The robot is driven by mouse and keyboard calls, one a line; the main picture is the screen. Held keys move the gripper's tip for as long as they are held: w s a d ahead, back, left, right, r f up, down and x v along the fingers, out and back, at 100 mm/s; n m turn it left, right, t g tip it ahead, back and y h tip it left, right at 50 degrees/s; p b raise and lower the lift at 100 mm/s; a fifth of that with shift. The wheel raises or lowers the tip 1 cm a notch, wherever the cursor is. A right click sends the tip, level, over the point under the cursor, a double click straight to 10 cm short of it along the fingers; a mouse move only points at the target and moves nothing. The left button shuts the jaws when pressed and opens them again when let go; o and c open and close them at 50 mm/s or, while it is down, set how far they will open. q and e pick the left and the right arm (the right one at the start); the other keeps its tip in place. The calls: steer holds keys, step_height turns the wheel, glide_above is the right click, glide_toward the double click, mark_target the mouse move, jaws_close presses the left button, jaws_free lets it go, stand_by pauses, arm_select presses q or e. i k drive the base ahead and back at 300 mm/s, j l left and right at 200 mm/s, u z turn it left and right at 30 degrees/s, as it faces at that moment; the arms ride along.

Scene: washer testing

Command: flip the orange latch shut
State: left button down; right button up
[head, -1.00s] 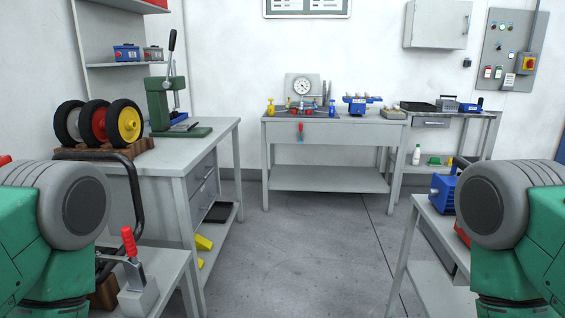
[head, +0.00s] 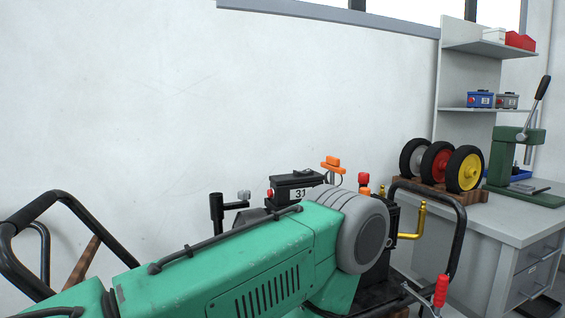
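An orange part (head: 331,163), which may be the orange latch, stands up behind my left arm, beside a black box marked 31 (head: 297,187). A second, smaller orange piece (head: 365,191) shows lower, under a red knob (head: 364,179). I cannot tell from here which one is the latch or whether it is open. My green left arm with its grey joint crosses the lower middle and hides much of the equipment behind it. Neither gripper is in view.
A black bent tube handle (head: 459,235) and a yellow bent handle (head: 420,220) rise right of my arm. A red clamp handle (head: 441,290) is lower. Wheels (head: 465,173) and a green press (head: 510,165) stand on the right bench. Black tubing (head: 75,205) is at left.

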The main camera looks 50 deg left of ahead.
mark_target(332, 164)
steer(key=u, duration=1.25)
